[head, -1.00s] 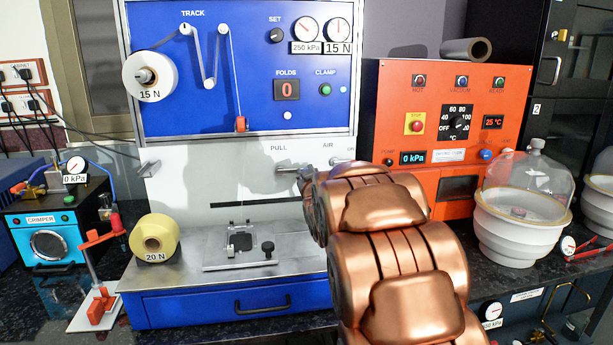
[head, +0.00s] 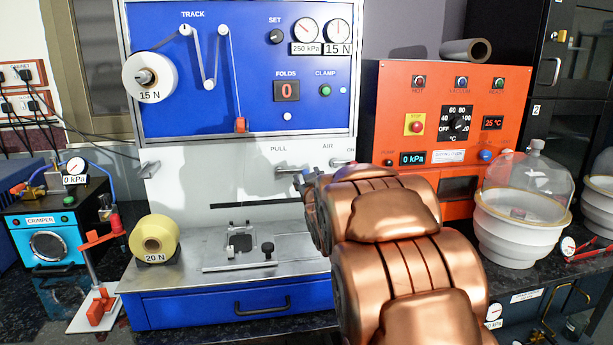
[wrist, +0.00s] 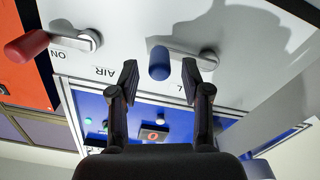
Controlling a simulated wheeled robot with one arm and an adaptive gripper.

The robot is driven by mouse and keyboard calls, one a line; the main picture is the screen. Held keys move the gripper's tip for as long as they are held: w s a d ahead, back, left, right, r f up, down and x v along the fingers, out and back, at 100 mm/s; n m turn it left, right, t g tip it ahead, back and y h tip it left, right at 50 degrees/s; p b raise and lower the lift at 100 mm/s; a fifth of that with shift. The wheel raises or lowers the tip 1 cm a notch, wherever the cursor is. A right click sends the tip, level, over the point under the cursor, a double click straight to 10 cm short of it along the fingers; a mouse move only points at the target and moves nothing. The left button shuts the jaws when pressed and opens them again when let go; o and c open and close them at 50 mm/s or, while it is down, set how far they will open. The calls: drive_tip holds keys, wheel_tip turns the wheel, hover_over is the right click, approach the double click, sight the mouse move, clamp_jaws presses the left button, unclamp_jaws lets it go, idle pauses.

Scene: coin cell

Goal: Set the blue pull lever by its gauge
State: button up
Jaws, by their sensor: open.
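The blue pull lever (wrist: 158,62) shows in the wrist view as a blue knob on a silver arm, on the white panel. In the head view its silver arm (head: 288,169) is under the PULL label, and my arm hides the knob. My gripper (wrist: 159,68) is open, with one dark fingertip on each side of the blue knob in the picture. A gap shows on both sides; depth is unclear. The force gauge (head: 337,30) above reads 15 N; the pressure gauge (head: 305,30) reads 250 kPa.
The red-knobbed air lever (wrist: 25,46) is close by on the same panel, left in the wrist view. An orange oven (head: 385,80) and a glass bell jar (head: 535,180) stand right of the blue machine (head: 270,95). A yellow roll (head: 154,238) sits lower left.

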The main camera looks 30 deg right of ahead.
drive_tip(key=v, duration=0.9)
drive_tip(key=shift+s, duration=0.2)
drive_tip(key=shift+a, duration=0.1)
idle(0.4)
drive_tip(key=s+a+f+g+y+p, duration=0.1)
drive_tip(key=a+f, duration=0.1)
drive_tip(key=s+a+f+g+p, duration=0.1)
drive_tip(key=s+a+f+g, duration=0.1)
drive_tip(key=a, duration=0.1)
drive_tip(key=s+a+f+g+y+p, duration=0.1)
drive_tip(key=a+f+g, duration=0.1)
drive_tip(key=shift+s+a+f+y, duration=0.25)
drive_tip(key=shift+s+f+y, duration=0.05)
drive_tip(key=s+a+f+g+y+p, duration=0.1)
drive_tip(key=s+a+g, duration=0.3)
drive_tip(key=s, duration=0.6)
drive_tip(key=s+a+f+g+y+p, duration=0.1)
drive_tip(key=s+a+g, duration=0.4)
drive_tip(key=s, duration=0.6)
drive_tip(key=s+a+f+n+g+y+p, duration=0.1)
drive_tip(key=s+a+g+p, duration=0.3)
drive_tip(key=s+a, duration=0.4)
drive_tip(key=s+y, duration=0.1)
drive_tip(key=s, duration=0.2)
drive_tip(key=shift+s, duration=0.15)
